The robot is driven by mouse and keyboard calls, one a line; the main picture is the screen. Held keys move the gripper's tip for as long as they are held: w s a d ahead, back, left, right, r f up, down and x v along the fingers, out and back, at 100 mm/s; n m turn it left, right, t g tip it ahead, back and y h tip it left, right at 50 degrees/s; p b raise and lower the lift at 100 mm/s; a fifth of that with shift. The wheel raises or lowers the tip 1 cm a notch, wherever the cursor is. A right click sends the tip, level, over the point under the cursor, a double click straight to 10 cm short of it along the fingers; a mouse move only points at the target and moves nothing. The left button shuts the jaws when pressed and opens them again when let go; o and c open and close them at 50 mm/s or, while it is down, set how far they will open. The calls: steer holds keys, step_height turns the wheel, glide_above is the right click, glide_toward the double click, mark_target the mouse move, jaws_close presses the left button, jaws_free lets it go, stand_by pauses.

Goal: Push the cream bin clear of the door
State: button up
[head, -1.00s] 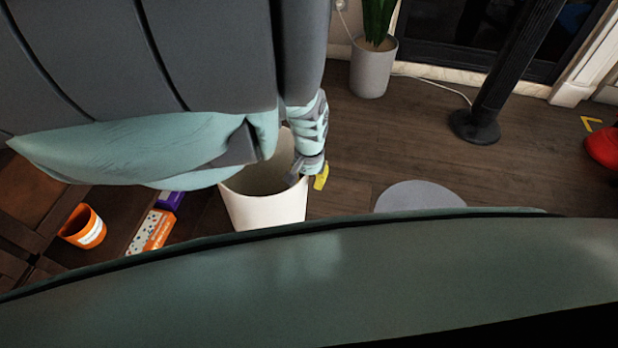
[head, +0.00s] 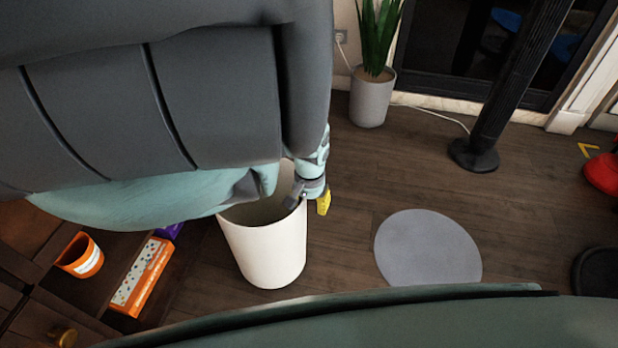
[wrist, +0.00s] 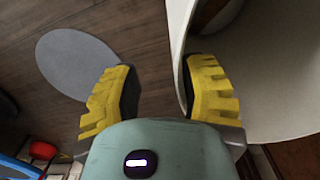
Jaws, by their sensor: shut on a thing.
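The cream bin (head: 265,252) stands upright on the dark wood floor, left of centre in the head view. Its open top is partly hidden by my arm. My gripper (head: 309,198) is at the right side of its rim, shut on the bin's wall. One yellow finger is outside the bin and the other reaches inside. In the wrist view, the bin (wrist: 178,35) fills the upper right, with its wall between the fingers of my gripper (wrist: 158,68). A dark glass-paned door (head: 452,58) is in the back wall, well apart from the bin.
A round grey disc (head: 428,248) lies on the floor right of the bin, with clear floor between. A potted plant (head: 371,98) and a black column (head: 490,115) stand behind. An orange pot (head: 80,256) and an orange box (head: 142,277) are at left.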

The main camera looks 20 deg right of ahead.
step_height(320, 180, up, 9)
steer(key=shift+r, duration=0.2)
stand_by(0.6)
stand_by(0.5)
